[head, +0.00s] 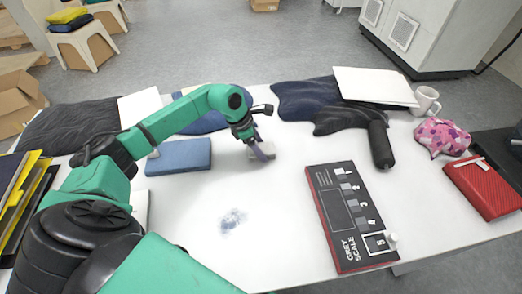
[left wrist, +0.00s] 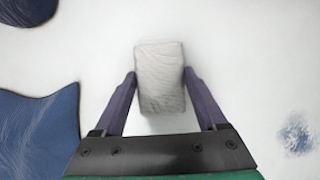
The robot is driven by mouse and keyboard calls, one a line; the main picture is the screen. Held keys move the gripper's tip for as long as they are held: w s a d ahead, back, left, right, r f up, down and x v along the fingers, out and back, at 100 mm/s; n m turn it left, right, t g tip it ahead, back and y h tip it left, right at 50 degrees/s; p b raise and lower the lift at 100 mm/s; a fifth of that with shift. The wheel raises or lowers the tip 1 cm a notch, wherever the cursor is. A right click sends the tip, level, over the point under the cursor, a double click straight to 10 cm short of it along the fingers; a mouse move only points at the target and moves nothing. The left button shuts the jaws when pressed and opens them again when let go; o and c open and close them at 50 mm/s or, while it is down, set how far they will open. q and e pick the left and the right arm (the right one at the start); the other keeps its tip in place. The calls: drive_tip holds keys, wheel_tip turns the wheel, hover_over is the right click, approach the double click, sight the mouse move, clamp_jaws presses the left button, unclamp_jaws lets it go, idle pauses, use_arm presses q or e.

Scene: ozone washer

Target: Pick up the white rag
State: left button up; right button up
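The white rag (head: 264,152) is a small, pale, folded block on the white table, near the middle in the head view. In the left wrist view the rag (left wrist: 160,78) lies between the two purple fingers of my left gripper (left wrist: 160,78). My right gripper is in neither view.
A blue box-like item (head: 179,157) lies left of the rag. A grey scale board (head: 350,215) lies to the right, with a black roller (head: 380,145) behind it. A bluish smudge (head: 232,220) marks the table in front. A white mug (head: 426,100) stands at the back right.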

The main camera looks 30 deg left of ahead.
use_arm(q)
wheel_tip(320, 180, up, 20)
drive_tip(key=shift+b, duration=0.3)
